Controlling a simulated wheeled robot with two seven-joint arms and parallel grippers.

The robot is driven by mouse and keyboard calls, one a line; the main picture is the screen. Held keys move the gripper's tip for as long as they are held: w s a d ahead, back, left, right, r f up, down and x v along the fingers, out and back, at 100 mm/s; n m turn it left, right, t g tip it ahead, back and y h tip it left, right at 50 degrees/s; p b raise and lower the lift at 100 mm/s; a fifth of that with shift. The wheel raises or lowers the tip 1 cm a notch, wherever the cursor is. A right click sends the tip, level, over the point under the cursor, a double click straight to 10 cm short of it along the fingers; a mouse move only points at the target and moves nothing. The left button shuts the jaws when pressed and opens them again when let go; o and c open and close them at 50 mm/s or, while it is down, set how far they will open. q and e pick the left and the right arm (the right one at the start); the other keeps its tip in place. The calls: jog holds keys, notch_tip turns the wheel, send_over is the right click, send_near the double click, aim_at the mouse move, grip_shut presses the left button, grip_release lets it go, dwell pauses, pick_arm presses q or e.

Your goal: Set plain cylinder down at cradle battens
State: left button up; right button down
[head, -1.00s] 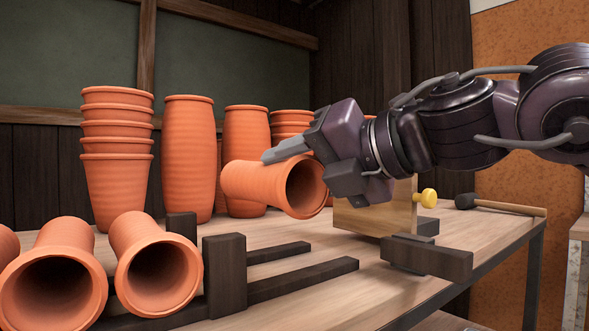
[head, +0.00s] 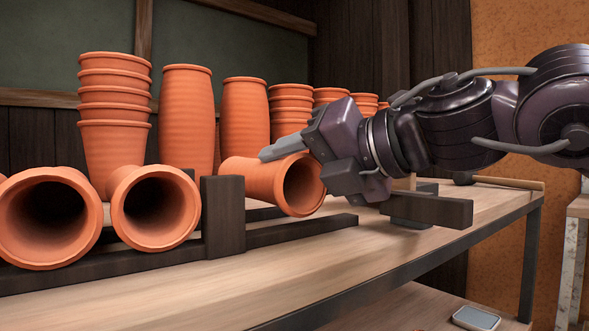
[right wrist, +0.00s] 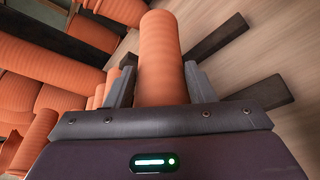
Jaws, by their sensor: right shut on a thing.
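My right gripper (head: 288,150) is shut on the plain cylinder (head: 258,178), an orange clay piece lying on its side with its open end facing me. In the right wrist view the cylinder (right wrist: 162,60) sits between the two fingers. The cradle battens are dark parallel bars (head: 310,229) on the table, with an upright dark stop (head: 223,228) left of the cylinder. The cylinder is over the battens, low and close to them; I cannot tell whether it touches. The battens (right wrist: 262,93) also show in the right wrist view. My left gripper is out of view.
Two similar cylinders (head: 45,180) (head: 128,235) lie on their sides left of the stop. Stacked pots (head: 115,150) and tall vases (head: 188,120) stand behind. A dark block (head: 430,210) and a mallet handle (head: 508,183) are at right. The table's front strip is clear.

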jog(key=shift+f+b, duration=0.45)
jog(key=shift+c, duration=1.5)
grip_release()
jog(key=shift+f, duration=0.15)
jog(key=shift+s+d, duration=0.1)
jog(key=shift+b+v, duration=0.55)
jog(key=shift+v, duration=0.7)
jog(key=shift+b+v, duration=0.45)
jog(key=shift+v, duration=1.2)
